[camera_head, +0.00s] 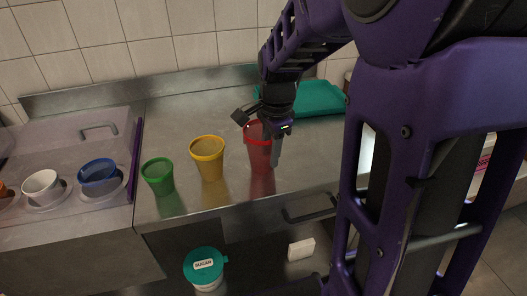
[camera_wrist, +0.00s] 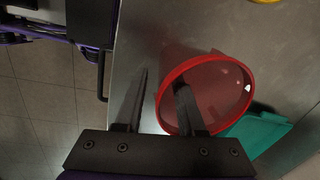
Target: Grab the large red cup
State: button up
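The large red cup (camera_head: 258,158) stands upright on the metal counter, rightmost of three cups in the head view. In the wrist view the red cup (camera_wrist: 235,75) shows its open mouth and bright red rim. My gripper (camera_head: 268,148) points down at the red cup's right side. In the wrist view my gripper (camera_wrist: 162,80) is open, with one finger over or inside the cup's mouth and the other outside it. The near part of the cup's rim passes between the fingers. I cannot tell whether either finger touches the wall.
A yellow cup (camera_head: 207,162) and a smaller green cup (camera_head: 158,178) stand left of the red cup. A teal tray (camera_head: 312,100) lies behind it. White (camera_head: 42,188) and blue (camera_head: 98,174) bowls sit farther left. A sugar tub (camera_head: 205,268) is below the counter.

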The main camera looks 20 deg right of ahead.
jog(key=shift+a, duration=0.1)
grip_shut()
dwell(1.3)
